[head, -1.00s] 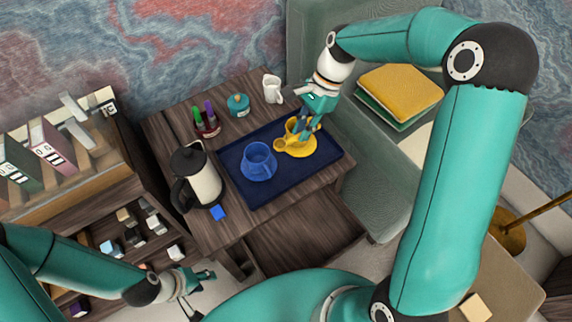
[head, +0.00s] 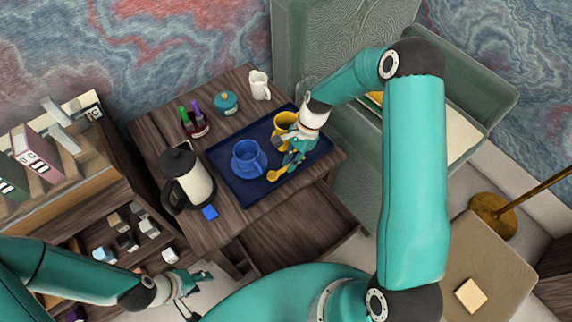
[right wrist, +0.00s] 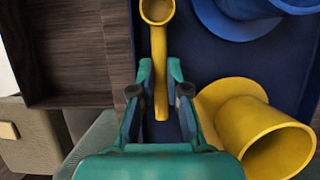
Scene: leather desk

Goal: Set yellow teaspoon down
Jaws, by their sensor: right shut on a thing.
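My right gripper (head: 286,166) is shut on the yellow teaspoon (head: 277,175), low over the front right part of the dark blue tray (head: 250,199). In the right wrist view the teaspoon (right wrist: 159,45) has its handle between the fingers and its bowl pointing away from the gripper. I cannot tell whether it touches the tray. The yellow cup (head: 285,121) stands behind the gripper, partly hidden; its yellow saucer (right wrist: 213,98) shows beside the gripper in the right wrist view. My left gripper (head: 203,290) is open and empty, low in front of the desk.
A blue cup (head: 248,160) on a blue saucer stands left of the teaspoon on the tray. A kettle (head: 190,180) and a small blue block (head: 210,212) are left of the tray. A white jug (head: 259,85) and a teal pot (head: 226,102) stand behind. An open drawer (head: 290,235) juts out in front.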

